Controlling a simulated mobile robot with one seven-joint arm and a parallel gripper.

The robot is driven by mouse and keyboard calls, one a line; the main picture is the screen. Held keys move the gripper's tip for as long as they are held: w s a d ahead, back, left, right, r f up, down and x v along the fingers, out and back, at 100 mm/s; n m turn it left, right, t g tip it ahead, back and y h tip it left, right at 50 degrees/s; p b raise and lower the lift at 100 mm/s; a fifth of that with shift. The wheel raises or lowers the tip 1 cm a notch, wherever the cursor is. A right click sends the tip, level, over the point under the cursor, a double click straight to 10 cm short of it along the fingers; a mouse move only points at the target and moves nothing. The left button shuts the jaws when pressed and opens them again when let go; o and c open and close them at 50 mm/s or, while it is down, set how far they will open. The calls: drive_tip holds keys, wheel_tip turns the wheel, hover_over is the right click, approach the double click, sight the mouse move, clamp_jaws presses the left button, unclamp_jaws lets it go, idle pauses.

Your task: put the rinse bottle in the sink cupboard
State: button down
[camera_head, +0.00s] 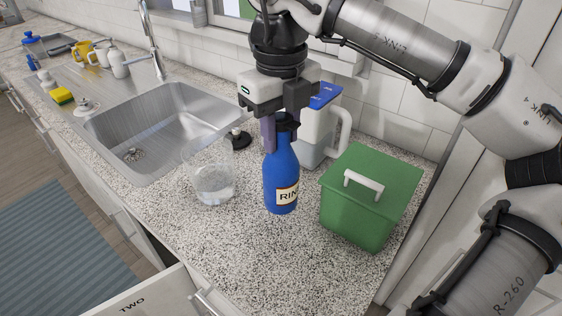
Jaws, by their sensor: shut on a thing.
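The rinse bottle (281,181) is dark blue with a white label reading "RIN". It stands upright on the speckled counter, or just at its surface; I cannot tell whether its base touches. My gripper (283,132) points down from above and is shut on the bottle's neck. A cabinet front marked "TWO" (140,301) shows at the bottom left, below the counter edge, with its handle. Its inside is hidden, and I cannot tell whether it is the sink cupboard.
A green lidded box (367,200) stands right of the bottle. A clear glass (213,183) stands to its left. A white and blue jug (318,130) is close behind. The steel sink (165,125) lies left. Speckled counter (265,255) in front is clear.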

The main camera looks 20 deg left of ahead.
sight(281, 166)
drive_tip(key=shift+f+p, duration=0.5)
drive_tip(key=shift+f, duration=3.1)
drive_tip(key=shift+f, duration=0.2)
drive_tip(key=c, duration=1.1)
unclamp_jaws()
drive_tip(key=shift+r, duration=0.1)
